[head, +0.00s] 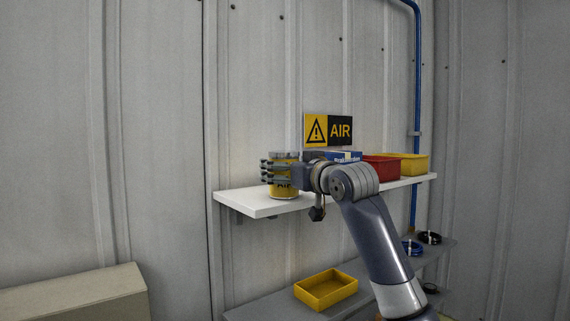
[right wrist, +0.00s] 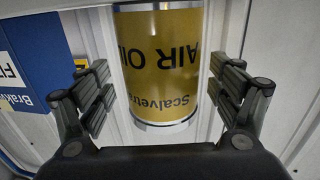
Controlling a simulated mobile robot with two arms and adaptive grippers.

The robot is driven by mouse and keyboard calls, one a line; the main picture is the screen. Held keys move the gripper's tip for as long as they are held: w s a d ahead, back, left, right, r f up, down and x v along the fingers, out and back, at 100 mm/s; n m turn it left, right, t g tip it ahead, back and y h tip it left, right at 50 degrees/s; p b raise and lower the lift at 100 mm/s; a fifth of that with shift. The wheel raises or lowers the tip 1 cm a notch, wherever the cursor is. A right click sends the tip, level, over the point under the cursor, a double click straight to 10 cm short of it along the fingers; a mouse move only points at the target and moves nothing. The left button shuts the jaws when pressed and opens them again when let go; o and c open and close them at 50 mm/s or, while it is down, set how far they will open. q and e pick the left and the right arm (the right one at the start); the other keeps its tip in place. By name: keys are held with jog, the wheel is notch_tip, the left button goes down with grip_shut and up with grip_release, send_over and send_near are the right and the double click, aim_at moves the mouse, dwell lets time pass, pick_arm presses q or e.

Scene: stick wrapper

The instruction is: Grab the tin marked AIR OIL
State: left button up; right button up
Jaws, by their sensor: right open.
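The yellow tin marked AIR OIL (head: 284,188) stands upright near the left end of the white shelf, partly hidden behind my gripper in the head view. In the right wrist view the tin (right wrist: 160,70) appears upside down, with its label facing the camera. My right gripper (head: 268,171) reaches in from the right at the tin's height. In the right wrist view its fingers (right wrist: 165,92) are open, one on each side of the tin. Gaps show between the fingers and the tin. My left gripper is not in view.
On the white shelf (head: 259,208), a blue box (head: 347,156) stands right of the tin; it also shows in the right wrist view (right wrist: 38,62). Red (head: 381,168) and yellow (head: 413,164) bins stand farther right. A yellow tray (head: 326,289) sits on the lower shelf.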

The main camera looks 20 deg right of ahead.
jog(key=shift+w+a+f, duration=0.2)
jog(key=shift+w, duration=0.35)
jog(key=shift+c, duration=0.2)
jog(key=shift+s+d, duration=0.1)
jog(key=c, duration=1.4)
jog(key=shift+r, duration=0.2)
jog(key=shift+c, duration=0.2)
jog(key=shift+r, duration=0.1)
